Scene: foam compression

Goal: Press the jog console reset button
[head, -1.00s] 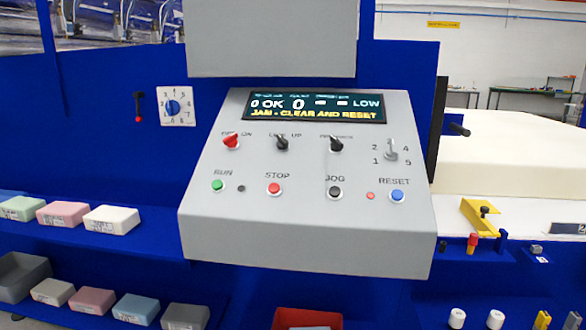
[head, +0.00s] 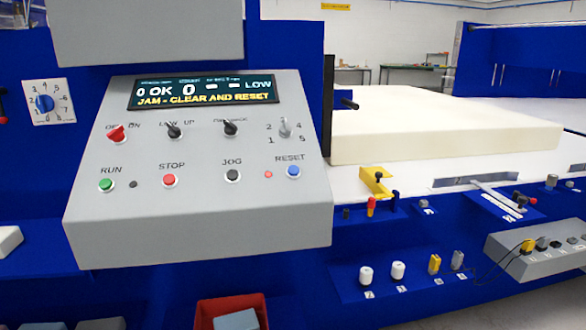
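The blue reset button (head: 293,171) is at the right end of the lower row on the sloped grey console (head: 200,222), under the printed word RESET. A small red lamp (head: 268,174) sits just left of it. The black JOG button (head: 232,175), red STOP button (head: 169,180) and green RUN button (head: 106,185) are in the same row. The console display (head: 203,89) reads "JAM - CLEAR AND RESET", with "0 OK 0" and "LOW" above. Neither of my grippers is in view.
A large cream foam block (head: 440,125) lies on the white bed to the right. A yellow bracket (head: 377,183) and a red-topped peg (head: 371,206) stand right of the console. A red bin (head: 232,312) is below it. A grey box with cables (head: 545,250) is at the right.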

